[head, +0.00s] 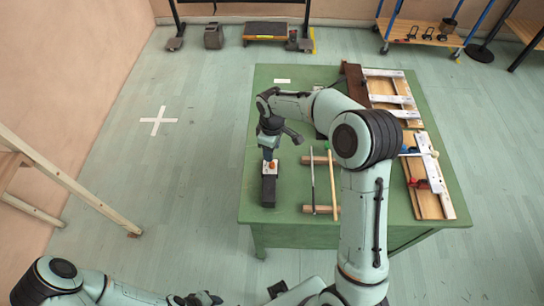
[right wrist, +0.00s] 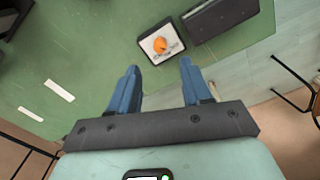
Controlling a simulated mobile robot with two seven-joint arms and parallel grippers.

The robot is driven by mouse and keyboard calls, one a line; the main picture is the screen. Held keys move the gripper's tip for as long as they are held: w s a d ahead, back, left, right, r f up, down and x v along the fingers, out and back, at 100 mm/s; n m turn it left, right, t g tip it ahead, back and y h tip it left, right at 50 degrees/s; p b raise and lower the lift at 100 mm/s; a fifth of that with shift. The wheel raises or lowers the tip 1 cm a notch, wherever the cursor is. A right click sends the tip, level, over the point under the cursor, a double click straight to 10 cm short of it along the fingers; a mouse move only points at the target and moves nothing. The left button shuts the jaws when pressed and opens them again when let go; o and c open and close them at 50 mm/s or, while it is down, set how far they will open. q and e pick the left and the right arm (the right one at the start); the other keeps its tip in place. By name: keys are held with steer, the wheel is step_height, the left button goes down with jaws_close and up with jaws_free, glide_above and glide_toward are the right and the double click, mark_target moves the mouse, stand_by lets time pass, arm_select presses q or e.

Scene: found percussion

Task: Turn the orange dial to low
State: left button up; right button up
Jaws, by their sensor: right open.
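The orange dial (head: 271,165) sits on a small white-faced plate with a dark border, near the left side of the green table. In the right wrist view the orange dial (right wrist: 161,45) shows just beyond and between the fingertips, with small marks on the white plate (right wrist: 172,37) around it. Its exact setting is too small to read. My right gripper (head: 268,154) points down just at the dial's far side. In the wrist view its blue fingers (right wrist: 158,68) are apart, with nothing between them.
A dark block (head: 269,190) stands close beside the dial plate. Two sticks (head: 333,180) lie across wooden bars to the right. Wooden boards with metal bars (head: 428,175) line the table's right side. The green table (head: 258,100) is bare at its far left.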

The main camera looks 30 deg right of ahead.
step_height(320, 180, up, 6)
steer(key=shift+f, duration=0.1)
stand_by(0.6)
